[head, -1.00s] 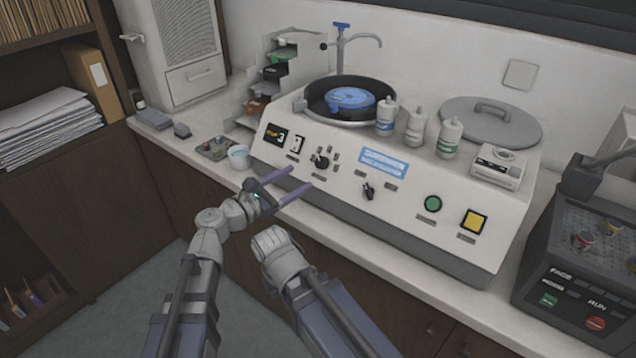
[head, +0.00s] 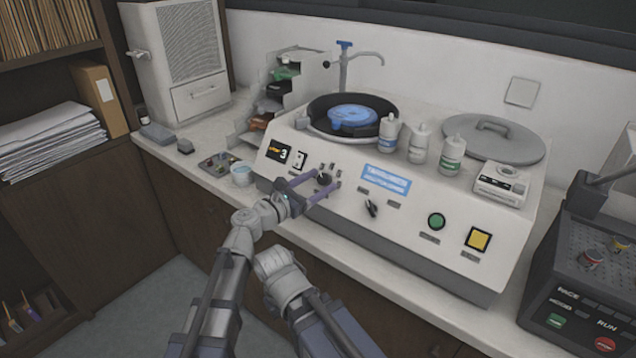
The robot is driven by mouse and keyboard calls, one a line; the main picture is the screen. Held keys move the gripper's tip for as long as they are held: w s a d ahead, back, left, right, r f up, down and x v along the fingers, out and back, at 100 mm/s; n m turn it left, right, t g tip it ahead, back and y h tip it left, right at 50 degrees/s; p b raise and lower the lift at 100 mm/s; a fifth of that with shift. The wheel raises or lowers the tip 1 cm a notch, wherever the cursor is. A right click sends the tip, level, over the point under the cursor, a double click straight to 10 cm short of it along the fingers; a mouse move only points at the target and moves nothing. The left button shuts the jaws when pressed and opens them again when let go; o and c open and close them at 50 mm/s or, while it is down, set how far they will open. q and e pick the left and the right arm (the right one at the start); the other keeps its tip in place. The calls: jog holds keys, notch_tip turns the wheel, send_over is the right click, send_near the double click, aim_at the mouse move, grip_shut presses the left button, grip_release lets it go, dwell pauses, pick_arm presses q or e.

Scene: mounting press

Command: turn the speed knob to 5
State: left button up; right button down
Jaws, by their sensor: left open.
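The white polishing machine has a sloped front panel (head: 330,215) with a black knob (head: 324,179) at its left part, ringed by small dark marks. A second black knob (head: 371,208) sits lower and to the right. The labels are too small to read, so I cannot tell which one is the speed knob or its setting. A small dark display (head: 279,152) at the panel's left shows a 3. My left gripper (head: 324,183) is open, its two purple fingers on either side of the left knob; I cannot tell whether they touch it. My right gripper is hidden; only my right arm shows.
A green button (head: 436,221) and a yellow button (head: 478,239) are on the panel's right. Bottles (head: 419,143) and a round grey lid (head: 493,138) stand on top. A small cup (head: 242,174) is left of the machine. A dark press (head: 580,270) stands at the right.

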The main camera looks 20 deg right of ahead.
pick_arm(q)
grip_shut()
dwell(0.7)
